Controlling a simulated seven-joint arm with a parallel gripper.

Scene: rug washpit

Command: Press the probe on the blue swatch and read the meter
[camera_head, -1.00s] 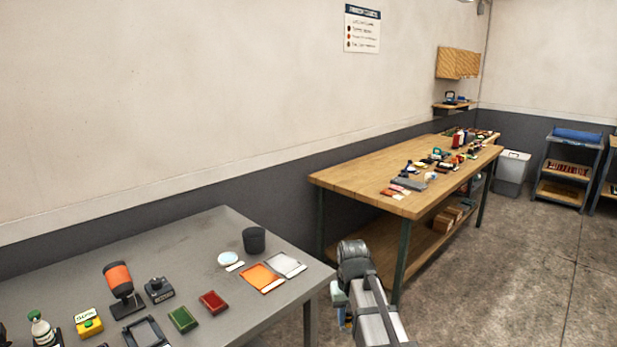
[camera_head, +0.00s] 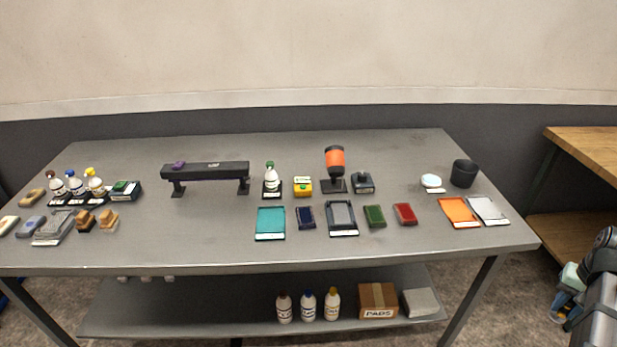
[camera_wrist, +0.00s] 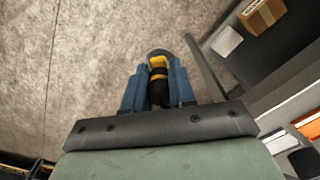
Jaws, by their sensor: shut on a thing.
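My gripper (camera_wrist: 158,88) is shut on a black and yellow thing (camera_wrist: 158,80), which looks like the probe; its far end is partly hidden between the blue fingers. In the head view my gripper (camera_head: 562,303) is low at the right edge, right of the grey table and apart from it. The blue swatch looks to be the small dark blue block (camera_head: 305,217) in the table's front row, between a teal panel (camera_head: 270,222) and a dark framed tray (camera_head: 342,217). A yellow device (camera_head: 302,187) stands behind it; I cannot tell whether it is the meter.
The grey table (camera_head: 215,235) also holds green (camera_head: 375,215) and red (camera_head: 405,214) blocks, an orange-topped stand (camera_head: 334,165), a black cup (camera_head: 464,173) and bottles at left. A lower shelf (camera_head: 235,310) holds bottles and a carton. A wooden bench (camera_head: 585,165) stands at right.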

